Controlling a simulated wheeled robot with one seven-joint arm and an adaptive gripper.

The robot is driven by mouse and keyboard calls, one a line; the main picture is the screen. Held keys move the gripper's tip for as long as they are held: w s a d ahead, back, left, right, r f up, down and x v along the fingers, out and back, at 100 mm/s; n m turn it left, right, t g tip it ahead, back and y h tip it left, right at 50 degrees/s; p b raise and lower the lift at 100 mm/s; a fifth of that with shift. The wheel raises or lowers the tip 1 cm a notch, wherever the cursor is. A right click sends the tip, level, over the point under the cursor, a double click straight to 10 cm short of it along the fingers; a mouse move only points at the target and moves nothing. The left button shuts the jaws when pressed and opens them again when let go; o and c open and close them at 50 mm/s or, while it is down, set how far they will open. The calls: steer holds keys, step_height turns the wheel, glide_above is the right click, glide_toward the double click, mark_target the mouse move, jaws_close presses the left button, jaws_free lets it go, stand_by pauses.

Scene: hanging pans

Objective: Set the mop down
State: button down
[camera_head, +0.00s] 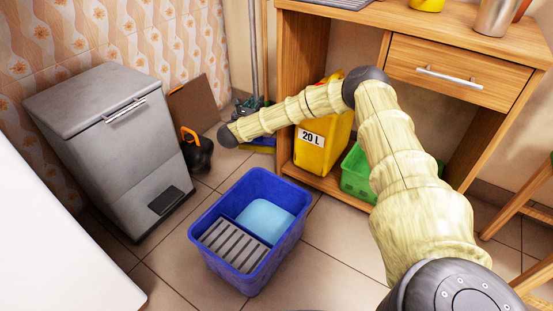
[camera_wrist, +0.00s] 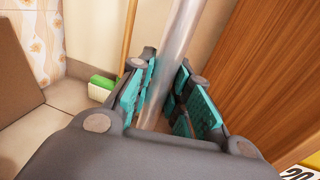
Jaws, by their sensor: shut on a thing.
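The mop shows as a grey metal pole (camera_wrist: 180,35) in the wrist view, running upright and slightly tilted between the teal pads of my gripper (camera_wrist: 166,98). My gripper is shut on this pole. In the head view my gripper (camera_head: 246,107) is small and partly behind my arm, beside the left side of the wooden desk, and the pole (camera_head: 253,45) rises above it. The mop's lower end is hidden behind my gripper and arm, so I cannot tell whether it touches the floor.
A blue bucket (camera_head: 206,220) with water and a grey wringer stands on the tiles. A grey bin (camera_head: 110,140) is left. A yellow 20 L canister (camera_head: 312,155) and green crate (camera_head: 356,181) sit under the desk (camera_head: 445,50). A green-and-white broom head (camera_wrist: 100,88) is beyond my gripper.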

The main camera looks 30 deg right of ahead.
steer(key=shift+d+f+b, duration=0.1)
steer(key=shift+f+b, duration=3)
steer(key=shift+f, duration=1.95)
steer(key=shift+r, duration=0.1)
steer(key=c, duration=1.3)
jaws_free()
steer(key=shift+c, duration=0.2)
steer(key=shift+s+a+p, duration=0.15)
steer(key=shift+a+p, duration=0.05)
steer(key=shift+p, duration=0.1)
steer(key=p+v, duration=0.6)
steer(key=v, duration=0.5)
steer(key=shift+a+p, duration=0.2)
steer(key=shift+p, duration=0.1)
steer(key=shift+s, duration=0.15)
